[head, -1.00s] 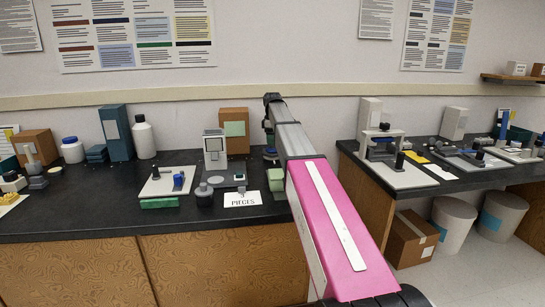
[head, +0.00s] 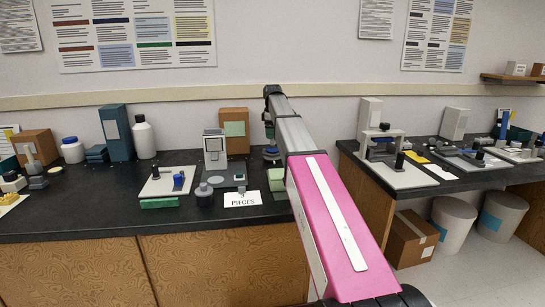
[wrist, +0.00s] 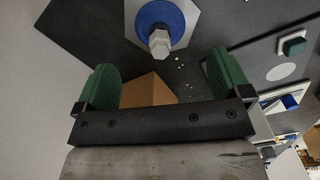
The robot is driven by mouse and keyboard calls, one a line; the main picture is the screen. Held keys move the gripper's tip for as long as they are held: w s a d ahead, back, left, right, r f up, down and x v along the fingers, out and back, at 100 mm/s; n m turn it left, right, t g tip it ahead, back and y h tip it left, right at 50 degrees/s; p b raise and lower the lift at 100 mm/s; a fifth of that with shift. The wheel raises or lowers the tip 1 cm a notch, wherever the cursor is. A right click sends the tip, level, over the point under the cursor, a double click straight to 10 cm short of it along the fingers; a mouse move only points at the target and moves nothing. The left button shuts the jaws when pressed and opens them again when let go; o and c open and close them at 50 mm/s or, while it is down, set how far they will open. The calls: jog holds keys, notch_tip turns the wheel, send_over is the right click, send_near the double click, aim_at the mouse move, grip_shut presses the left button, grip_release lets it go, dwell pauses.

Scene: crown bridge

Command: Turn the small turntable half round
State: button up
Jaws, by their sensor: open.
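The small turntable shows in the wrist view as a blue disc (wrist: 145,24) on a pale angular base (wrist: 190,14), with a pale faceted knob (wrist: 159,42) on the disc. In the head view it is partly visible as a bluish round thing (head: 271,154) on the left counter, beside my arm. My gripper (wrist: 160,65) is open, with its two green fingers apart and nothing between them. The knob lies just beyond the fingertips in the wrist view, roughly centred between them. I cannot tell the height gap.
A brown box (head: 233,118) stands at the back, left of my arm. A grey device (head: 214,150) and a "PIECES" card (head: 242,199) are on the same counter (head: 90,212). A white board (head: 167,181) with small parts lies further left. A second counter is on the right.

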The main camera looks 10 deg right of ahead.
jog(key=shift+r, duration=1.8)
